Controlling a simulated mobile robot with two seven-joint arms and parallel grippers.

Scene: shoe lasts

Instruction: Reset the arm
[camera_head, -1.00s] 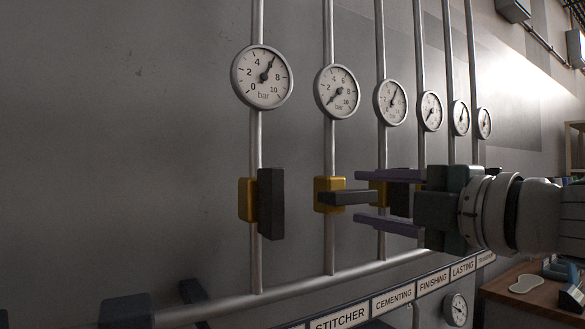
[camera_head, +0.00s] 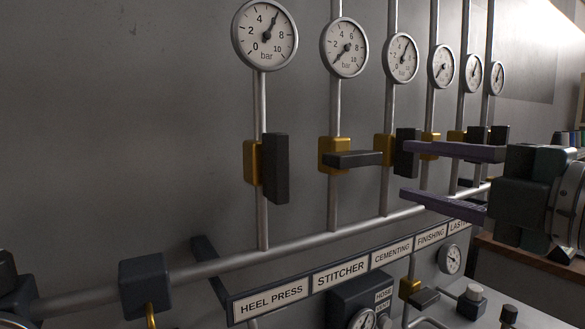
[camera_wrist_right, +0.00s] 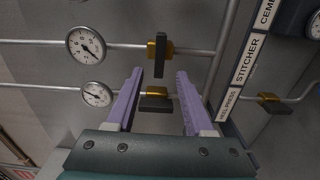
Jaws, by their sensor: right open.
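My right gripper (camera_head: 405,172) is open and empty, reaching in from the right, its two purple fingers spread one above the other. In the head view its upper finger overlaps the farther valves. The heel press valve (camera_head: 251,163) has its dark handle (camera_head: 275,168) along the pipe. The stitcher valve's handle (camera_head: 352,159) lies across its pipe. The cementing valve's handle (camera_head: 406,140) is upright. In the right wrist view the gripper (camera_wrist_right: 159,72) shows nothing between its fingers; the stitcher handle (camera_wrist_right: 160,55) and heel press handle (camera_wrist_right: 156,104) lie beyond the tips. My left gripper is out of view.
Round gauges, such as the heel press gauge (camera_head: 265,35), sit above the valves. A horizontal pipe (camera_head: 300,235) and a label strip (camera_head: 340,271) run below. The wall at left is bare.

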